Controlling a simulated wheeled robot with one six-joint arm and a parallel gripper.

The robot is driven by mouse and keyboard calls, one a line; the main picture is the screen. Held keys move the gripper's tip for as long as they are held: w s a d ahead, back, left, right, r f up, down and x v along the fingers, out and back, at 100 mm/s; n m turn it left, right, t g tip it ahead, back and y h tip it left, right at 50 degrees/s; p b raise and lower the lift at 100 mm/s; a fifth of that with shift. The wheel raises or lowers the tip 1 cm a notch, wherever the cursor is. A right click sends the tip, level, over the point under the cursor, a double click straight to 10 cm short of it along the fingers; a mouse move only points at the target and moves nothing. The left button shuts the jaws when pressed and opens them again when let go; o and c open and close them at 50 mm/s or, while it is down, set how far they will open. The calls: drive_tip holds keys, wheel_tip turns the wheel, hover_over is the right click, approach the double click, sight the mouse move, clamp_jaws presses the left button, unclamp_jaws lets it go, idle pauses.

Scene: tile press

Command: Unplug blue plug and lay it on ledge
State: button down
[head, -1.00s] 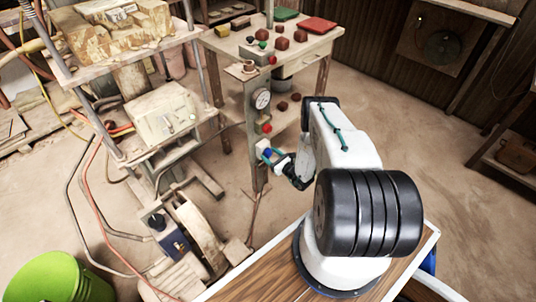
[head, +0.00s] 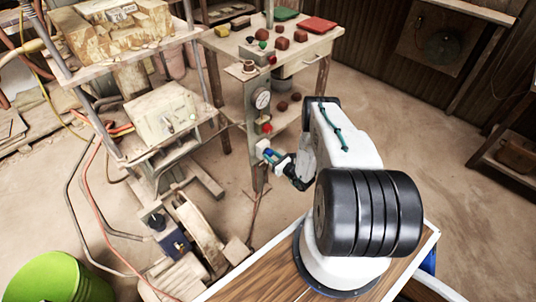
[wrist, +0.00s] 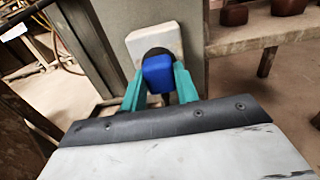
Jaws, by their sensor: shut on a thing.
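The blue plug (wrist: 158,74) sits between the green fingers of my gripper (wrist: 159,82) in the wrist view, and the gripper is shut on it. Right behind the plug is a pale socket plate (wrist: 152,40) with a dark round recess on a grey post. The plug covers part of the recess and appears to be at the socket; how deep it sits is hidden. In the head view, my gripper (head: 273,157) is at the socket low on the post, and the fingers largely hide the plug. I cannot tell for sure which surface is the ledge.
The post carries a round gauge (head: 262,99) and a red button (head: 267,127) above the socket. A wooden table (head: 312,52) with several dark red blocks stands behind, with a lower shelf. A rack with a pale control box (head: 160,115) stands left. Floor to the right is open.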

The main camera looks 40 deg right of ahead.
drive_tip(key=shift+s+d, duration=0.15)
drive_tip(key=shift+s, duration=1.25)
drive_tip(key=shift+s+d, duration=0.1)
drive_tip(key=shift+s, duration=1.3)
